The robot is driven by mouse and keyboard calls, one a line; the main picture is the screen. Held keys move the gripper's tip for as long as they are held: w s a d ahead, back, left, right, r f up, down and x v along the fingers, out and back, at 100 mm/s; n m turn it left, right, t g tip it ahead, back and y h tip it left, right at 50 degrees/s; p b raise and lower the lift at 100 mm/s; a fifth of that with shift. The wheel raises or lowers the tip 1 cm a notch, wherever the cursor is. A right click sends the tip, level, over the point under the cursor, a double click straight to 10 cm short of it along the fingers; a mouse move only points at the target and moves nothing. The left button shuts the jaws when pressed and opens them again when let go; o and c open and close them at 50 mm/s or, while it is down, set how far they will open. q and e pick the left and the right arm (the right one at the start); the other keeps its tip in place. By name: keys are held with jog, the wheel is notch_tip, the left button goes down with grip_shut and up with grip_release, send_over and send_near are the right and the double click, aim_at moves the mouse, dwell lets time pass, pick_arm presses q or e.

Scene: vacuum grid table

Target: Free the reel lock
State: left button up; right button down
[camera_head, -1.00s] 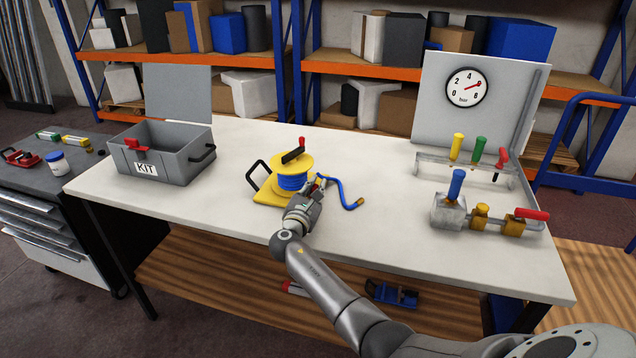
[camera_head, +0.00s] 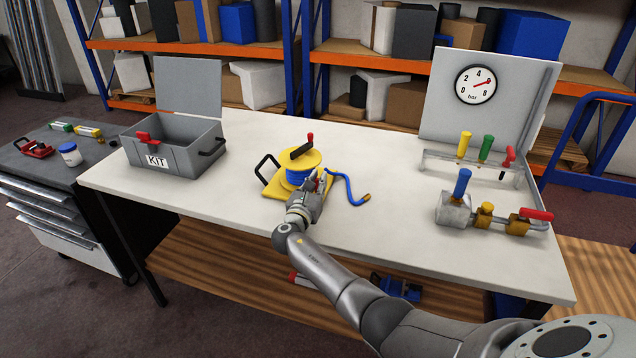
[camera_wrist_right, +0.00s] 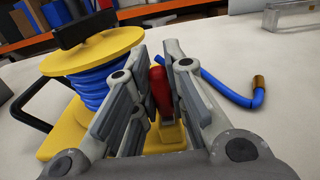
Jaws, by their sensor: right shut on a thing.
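A yellow hose reel (camera_head: 300,161) wound with blue hose stands on the white table, with a dark crank and a red knob on top. It fills the left of the right wrist view (camera_wrist_right: 95,52). The reel lock, a red lever (camera_wrist_right: 160,88) on a yellow mount, sits beside the drum. My right gripper (camera_head: 316,184) is at the reel's right side. In the right wrist view its fingers (camera_wrist_right: 152,95) stand on both sides of the red lever and are shut on it. The lever's lower part is partly hidden. My left gripper is not in view.
The blue hose end (camera_head: 350,190) lies right of the reel. A grey KIT box (camera_head: 185,160) stands open at the left. A valve assembly (camera_head: 490,216) and a rack with coloured handles (camera_head: 465,160) stand at the right. The front middle of the table (camera_head: 400,235) is clear.

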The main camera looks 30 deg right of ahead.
jog(key=shift+f, duration=0.1)
jog(key=c, duration=1.4)
grip_release()
jog(key=shift+c, duration=0.2)
jog(key=shift+a, duration=0.1)
jog(key=v, duration=1.2)
